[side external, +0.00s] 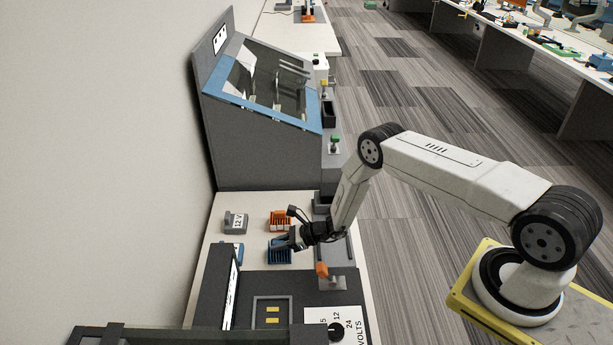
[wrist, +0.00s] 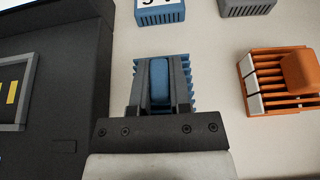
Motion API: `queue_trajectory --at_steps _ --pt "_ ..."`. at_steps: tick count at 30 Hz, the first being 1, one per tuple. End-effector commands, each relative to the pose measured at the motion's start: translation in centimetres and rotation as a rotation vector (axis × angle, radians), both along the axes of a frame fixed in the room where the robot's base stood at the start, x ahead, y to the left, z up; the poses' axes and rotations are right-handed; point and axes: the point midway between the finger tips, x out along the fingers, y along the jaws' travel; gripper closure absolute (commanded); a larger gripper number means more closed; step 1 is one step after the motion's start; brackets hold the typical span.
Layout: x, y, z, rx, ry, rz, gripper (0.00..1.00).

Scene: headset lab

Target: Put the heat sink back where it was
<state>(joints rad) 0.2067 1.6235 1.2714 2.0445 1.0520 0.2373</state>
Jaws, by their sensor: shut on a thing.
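My gripper (side external: 296,238) reaches down to the white tabletop, shut on a blue finned heat sink (side external: 278,254). In the wrist view the dark fingers of my gripper (wrist: 160,88) lie on either side of the raised middle of the blue heat sink (wrist: 160,72), and its fins show past them. The heat sink is low, at or just above the table; I cannot tell whether it touches. An orange heat sink (side external: 280,217) stands just behind it, and shows to the right in the wrist view (wrist: 262,70).
A grey block marked 12 V (side external: 235,221) and a blue labelled block (side external: 232,250) sit to the left. A dark panel unit (side external: 300,283) with a VOLTS dial is at the front. A grey cabinet (side external: 262,150) with a slanted window rises behind. Bare table lies between the blocks.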

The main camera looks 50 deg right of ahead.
Motion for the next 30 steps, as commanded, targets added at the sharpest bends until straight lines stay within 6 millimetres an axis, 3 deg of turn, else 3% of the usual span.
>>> queue_trajectory --at_steps 11,12,14,15,30 --pt "0.02 -0.01 -0.29 0.001 -0.001 0.000 1.00" --pt "0.01 0.00 -0.27 0.000 0.000 0.000 0.64" --pt "0.01 -0.01 -0.26 0.000 0.000 0.000 0.45" --pt "0.01 -0.01 -0.26 0.000 0.000 0.000 0.42" --pt "-0.11 -0.18 0.14 0.000 0.000 -0.001 0.42"
